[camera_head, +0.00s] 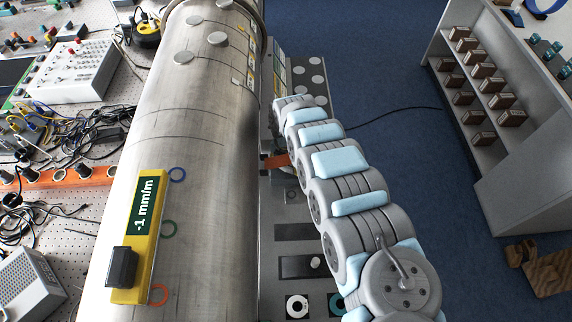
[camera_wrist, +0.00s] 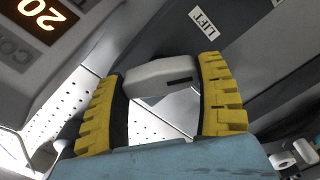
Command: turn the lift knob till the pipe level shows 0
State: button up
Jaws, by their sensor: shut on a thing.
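The pipe level (camera_head: 137,235) is a yellow bar lying on top of the big metal pipe (camera_head: 196,120). Its green display (camera_head: 146,207) reads -1 mm/m. In the wrist view, the grey lift knob (camera_wrist: 158,78) sits between the yellow fingers of my gripper (camera_wrist: 160,68), which is shut on it. The knob's bar lies slightly tilted in the picture, with a dark slot at its right end. A white LIFT label (camera_wrist: 203,21) is just above it. In the head view, my arm reaches to the pipe's right side, and the gripper and knob cannot be made out.
A lit display reading 20 (camera_wrist: 40,12) is at the wrist view's upper left. A pegboard table (camera_head: 75,200) with cables and instruments lies left of the pipe. A grey shelf (camera_head: 510,120) with brown blocks stands at the right. Blue floor (camera_head: 345,60) between is mostly clear.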

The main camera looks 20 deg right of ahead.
jog(key=shift+n+b, duration=0.3)
jog(key=shift+n, duration=1.6)
jog(key=o, duration=0.9)
jog(key=shift+o, duration=0.2)
notch_tip(320, 180, up, 12)
